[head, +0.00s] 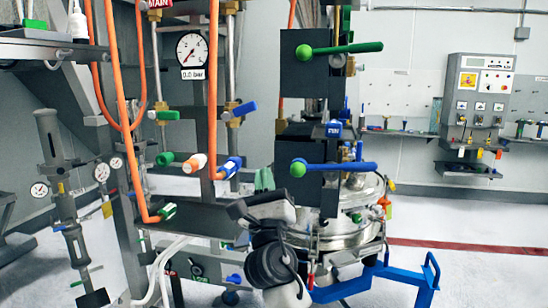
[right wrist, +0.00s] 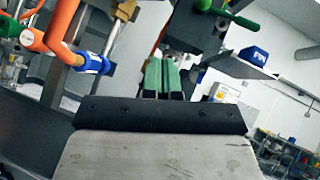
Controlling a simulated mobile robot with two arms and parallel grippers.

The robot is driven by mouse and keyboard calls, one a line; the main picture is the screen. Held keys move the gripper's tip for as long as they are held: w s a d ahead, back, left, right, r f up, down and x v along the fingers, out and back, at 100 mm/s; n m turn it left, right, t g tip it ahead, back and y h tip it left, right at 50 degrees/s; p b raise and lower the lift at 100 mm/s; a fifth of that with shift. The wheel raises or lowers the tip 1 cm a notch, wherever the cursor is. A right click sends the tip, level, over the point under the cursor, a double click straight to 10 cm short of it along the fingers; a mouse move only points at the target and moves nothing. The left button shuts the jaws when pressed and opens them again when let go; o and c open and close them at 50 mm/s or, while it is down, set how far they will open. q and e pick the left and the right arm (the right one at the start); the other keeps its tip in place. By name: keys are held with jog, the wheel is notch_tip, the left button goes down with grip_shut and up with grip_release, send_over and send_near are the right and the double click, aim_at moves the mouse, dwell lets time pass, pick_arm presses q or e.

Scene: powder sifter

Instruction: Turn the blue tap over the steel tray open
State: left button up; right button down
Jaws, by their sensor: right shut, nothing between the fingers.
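Several blue handles show in the head view, and I cannot tell which one is the task's tap. A blue lever (head: 243,109) sits on a brass valve right of the pressure gauge. A blue-ended fitting (head: 230,167) is lower on the frame. A long blue lever (head: 340,167) with a green knob crosses the dark column. I cannot make out a steel tray under any of them. My right gripper (head: 264,179) is behind the dark wrist, left of the column. In the right wrist view its green fingers (right wrist: 164,78) are together and empty. My left gripper is out of view.
Orange pipes (head: 212,90) and a grey frame stand close left of my right gripper. A steel vessel (head: 350,235) and a blue stand (head: 400,270) are at its right. A wall panel (head: 478,95) is far right. Pale floor is clear at right.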

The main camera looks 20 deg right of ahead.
aim_at(238, 112)
pick_arm(q)
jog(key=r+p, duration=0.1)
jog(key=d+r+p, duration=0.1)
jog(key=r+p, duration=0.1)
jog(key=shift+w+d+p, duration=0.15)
jog(key=shift+p, duration=0.15)
pick_arm(e)
jog(key=w+r+n, duration=0.1)
jog(key=w+r, duration=0.7)
jog(key=r, duration=0.2)
jog(key=shift+d+y, duration=0.4)
jog(key=shift+w+f, duration=0.1)
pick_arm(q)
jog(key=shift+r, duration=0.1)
